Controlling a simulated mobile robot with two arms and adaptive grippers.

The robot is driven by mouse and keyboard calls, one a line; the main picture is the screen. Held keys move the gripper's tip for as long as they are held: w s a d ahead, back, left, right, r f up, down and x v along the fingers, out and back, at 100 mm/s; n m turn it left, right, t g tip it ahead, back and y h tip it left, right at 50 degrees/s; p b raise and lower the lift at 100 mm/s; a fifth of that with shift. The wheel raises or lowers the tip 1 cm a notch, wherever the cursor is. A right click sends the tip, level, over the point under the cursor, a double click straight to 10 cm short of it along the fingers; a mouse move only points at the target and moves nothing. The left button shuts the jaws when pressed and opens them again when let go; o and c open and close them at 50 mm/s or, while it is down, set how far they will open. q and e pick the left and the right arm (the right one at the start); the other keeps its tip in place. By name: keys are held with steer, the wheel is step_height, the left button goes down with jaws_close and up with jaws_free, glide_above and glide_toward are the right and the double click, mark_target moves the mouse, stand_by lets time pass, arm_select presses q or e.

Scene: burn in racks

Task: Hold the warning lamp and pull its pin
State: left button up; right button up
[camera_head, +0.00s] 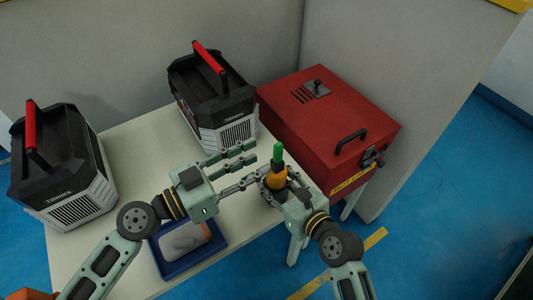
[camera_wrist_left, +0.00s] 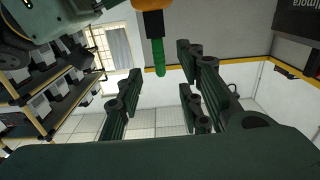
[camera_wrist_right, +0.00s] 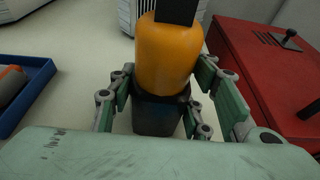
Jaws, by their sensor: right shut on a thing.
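The warning lamp has an orange body (camera_head: 275,181), a dark base that shows in the right wrist view (camera_wrist_right: 158,115), and a green pin (camera_head: 277,153) on top. It stands roughly upright above the table's right side. My right gripper (camera_head: 273,193) is shut on the lamp, its fingers on both sides of the dark base. My left gripper (camera_head: 256,160) is open, just left of the lamp at about the pin's height. In the left wrist view, the green pin (camera_wrist_left: 158,57) appears beyond and between the spread fingers, seemingly untouched.
A blue tray (camera_head: 162,268) with a grey-white object (camera_head: 184,238) lies on the pale table (camera_head: 120,160) below my left arm. Two black-and-white units with red handles (camera_head: 60,175) (camera_head: 215,100) stand at the back and left. A red box (camera_head: 330,120) is close behind the lamp.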

mark_target(278, 156)
arm_select(q)
steer(key=shift+x, duration=2.25)
jaws_close()
